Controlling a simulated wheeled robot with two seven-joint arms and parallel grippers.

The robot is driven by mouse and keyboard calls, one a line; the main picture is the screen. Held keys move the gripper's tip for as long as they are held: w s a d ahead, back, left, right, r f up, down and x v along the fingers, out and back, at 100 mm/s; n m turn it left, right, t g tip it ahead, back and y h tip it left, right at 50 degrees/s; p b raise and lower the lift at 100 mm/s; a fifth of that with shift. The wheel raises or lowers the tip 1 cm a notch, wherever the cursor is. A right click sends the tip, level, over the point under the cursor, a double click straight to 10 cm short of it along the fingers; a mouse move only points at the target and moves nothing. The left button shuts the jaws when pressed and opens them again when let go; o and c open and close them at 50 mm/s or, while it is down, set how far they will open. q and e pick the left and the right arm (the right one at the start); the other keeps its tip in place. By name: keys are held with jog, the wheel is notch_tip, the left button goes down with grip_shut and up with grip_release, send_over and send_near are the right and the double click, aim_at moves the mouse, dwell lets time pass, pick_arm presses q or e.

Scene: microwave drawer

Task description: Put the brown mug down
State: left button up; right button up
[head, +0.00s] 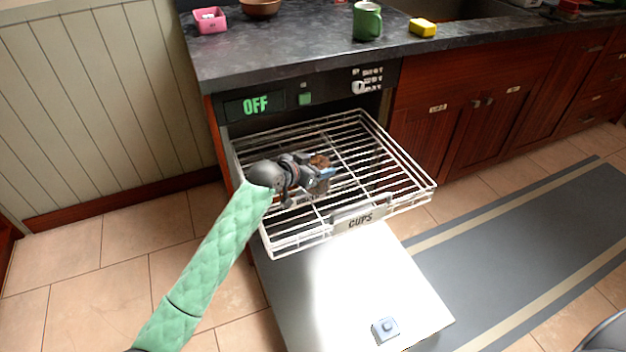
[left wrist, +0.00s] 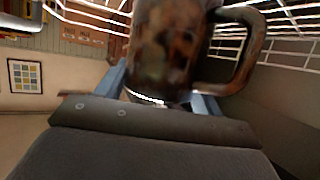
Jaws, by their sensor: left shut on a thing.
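The brown mug (head: 320,161) shows small in the head view, at the tip of my left gripper (head: 318,176), over the white wire rack (head: 345,219) labelled CUPS. In the left wrist view the mug (left wrist: 165,45) is large, mottled brown, with its handle to the right. The fingers of my left gripper (left wrist: 160,98) are shut on it, one on each side. The gripper hides part of the mug in the head view. I cannot tell whether the mug touches the rack. My right gripper is not in view.
The rack is pulled out above the lowered dishwasher door (head: 340,290); the panel reads OFF. The rest of the rack looks empty. The dark counter (head: 290,45) above holds a green mug (head: 367,21), a yellow sponge (head: 423,27), a pink holder (head: 210,21) and a brown bowl (head: 260,7).

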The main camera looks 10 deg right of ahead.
pick_arm(q)
jog(key=shift+s+a+f, duration=0.25)
jog(key=shift+a+f, duration=0.05)
jog(key=shift+a, duration=0.25)
jog(key=shift+f, duration=0.15)
jog(key=shift+a+f, duration=0.1)
jog(key=shift+f, duration=1.8)
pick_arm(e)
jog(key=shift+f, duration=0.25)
pick_arm(q)
jog(key=shift+f, duration=0.1)
jog(key=o, duration=1.2)
